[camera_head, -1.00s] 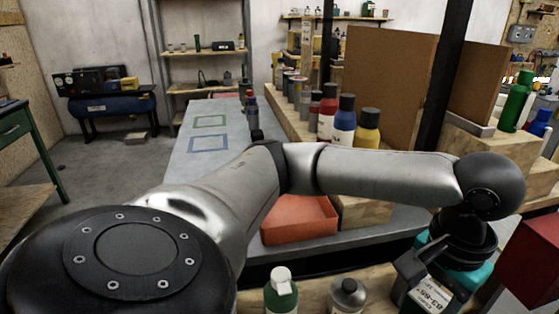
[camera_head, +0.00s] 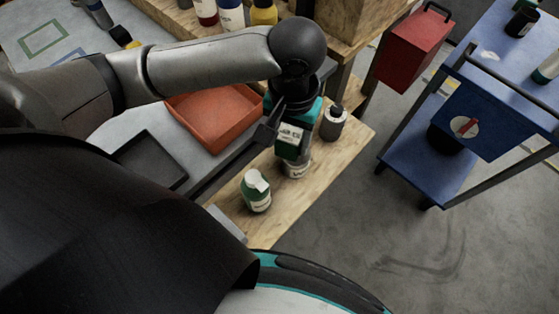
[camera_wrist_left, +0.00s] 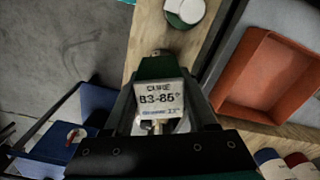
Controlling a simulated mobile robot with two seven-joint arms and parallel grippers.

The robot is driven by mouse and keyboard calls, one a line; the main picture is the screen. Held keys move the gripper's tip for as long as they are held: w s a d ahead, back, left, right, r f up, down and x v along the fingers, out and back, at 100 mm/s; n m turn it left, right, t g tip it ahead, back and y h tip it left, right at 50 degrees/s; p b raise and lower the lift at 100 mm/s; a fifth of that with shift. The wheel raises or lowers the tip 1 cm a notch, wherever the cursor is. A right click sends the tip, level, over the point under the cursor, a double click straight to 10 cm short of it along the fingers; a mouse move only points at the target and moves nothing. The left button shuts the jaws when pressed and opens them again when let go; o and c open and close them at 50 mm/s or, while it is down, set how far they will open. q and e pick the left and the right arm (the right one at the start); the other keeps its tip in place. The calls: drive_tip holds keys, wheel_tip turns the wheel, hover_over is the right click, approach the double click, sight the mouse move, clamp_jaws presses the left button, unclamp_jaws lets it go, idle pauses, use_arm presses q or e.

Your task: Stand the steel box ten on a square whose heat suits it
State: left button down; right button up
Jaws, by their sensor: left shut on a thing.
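My left gripper (camera_head: 288,112) points down over the wooden bench at centre. It is shut on a dark green container with a white label (camera_head: 291,136). In the left wrist view the container (camera_wrist_left: 155,68) sits between the fingers, and its label seems to read "CURE" and about "83-86°". The fingers hide part of it. I cannot tell for sure that it is steel box ten. A green-outlined square (camera_head: 43,39) lies on the grey bench at upper left. Part of a blue-outlined square (camera_head: 72,60) shows beside it. No right gripper shows.
A silver bottle (camera_head: 296,168) is close under the held container. An orange tray (camera_head: 215,120) and black tray (camera_head: 150,158) lie left. A blue cart (camera_head: 440,160) stands right.

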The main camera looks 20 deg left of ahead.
sight(287, 190)
use_arm(q)
drive_tip(key=shift+s+d+r+p, duration=0.35)
drive_tip(key=shift+s+r+p, duration=0.2)
drive_tip(key=shift+p, duration=0.2)
drive_tip(key=shift+s+d+f, duration=0.1)
drive_tip(key=shift+f, duration=0.25)
wheel_tip(287, 190, down, 20)
drive_tip(key=b, duration=0.6)
drive_tip(key=shift+r, duration=0.2)
use_arm(e)
drive_tip(key=f, duration=0.1)
drive_tip(key=s+f, duration=0.1)
drive_tip(key=a+f, duration=0.1)
drive_tip(key=shift+s+a+f, duration=0.1)
drive_tip(key=shift+s+f, duration=0.05)
drive_tip(key=shift+f, duration=0.1)
use_arm(q)
drive_tip(key=shift+c, duration=1)
unclamp_jaws()
